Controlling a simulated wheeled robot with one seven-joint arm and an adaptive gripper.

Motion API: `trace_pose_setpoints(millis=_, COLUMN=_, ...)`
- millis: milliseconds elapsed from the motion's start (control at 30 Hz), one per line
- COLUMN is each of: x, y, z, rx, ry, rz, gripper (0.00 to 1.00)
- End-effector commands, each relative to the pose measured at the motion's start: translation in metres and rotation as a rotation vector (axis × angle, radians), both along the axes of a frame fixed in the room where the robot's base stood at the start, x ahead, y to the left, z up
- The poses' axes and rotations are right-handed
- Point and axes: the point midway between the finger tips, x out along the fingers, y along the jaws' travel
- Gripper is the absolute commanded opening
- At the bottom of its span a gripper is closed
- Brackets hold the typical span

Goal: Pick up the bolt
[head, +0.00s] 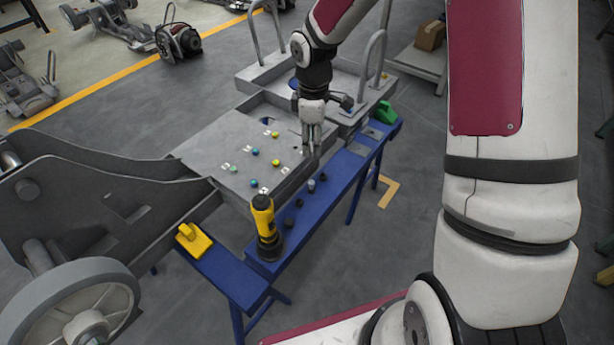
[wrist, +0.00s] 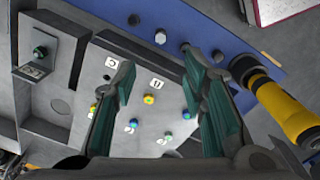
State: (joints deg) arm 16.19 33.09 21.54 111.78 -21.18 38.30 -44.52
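The silver bolt (head: 311,185) stands on the blue bench, in a row with several dark small parts. It also shows in the wrist view (wrist: 160,36), beyond my fingertips and roughly in line with the gap between them. Several yellow and blue-green bolt heads (head: 276,162) sit in the plate. I cannot tell for certain which bolt is meant.
A yellow-black flashlight (head: 263,222) stands on the bench (head: 345,172), near the row. A yellow part (head: 193,238) lies at the bench's left end, a green one (head: 385,112) at its far end. The grey chassis (head: 215,145) with tall handles borders the bench.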

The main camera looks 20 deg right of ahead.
Motion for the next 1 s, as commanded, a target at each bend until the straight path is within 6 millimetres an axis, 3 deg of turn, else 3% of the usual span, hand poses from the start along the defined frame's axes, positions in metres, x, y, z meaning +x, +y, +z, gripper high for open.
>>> trace_pose_setpoints(millis=33, x=0.004, y=0.001, z=-0.011, rx=0.010, ry=0.008, rz=0.016, gripper=0.39)
trace_pose_setpoints(millis=267, x=0.009, y=0.004, z=-0.035, rx=0.025, ry=0.015, rz=0.048, gripper=0.39)
trace_pose_setpoints(millis=600, x=0.008, y=0.004, z=-0.096, rx=0.025, ry=0.015, rz=0.047, gripper=0.39)
trace_pose_setpoints(millis=1000, x=0.007, y=0.003, z=-0.123, rx=0.024, ry=0.014, rz=0.046, gripper=0.39)
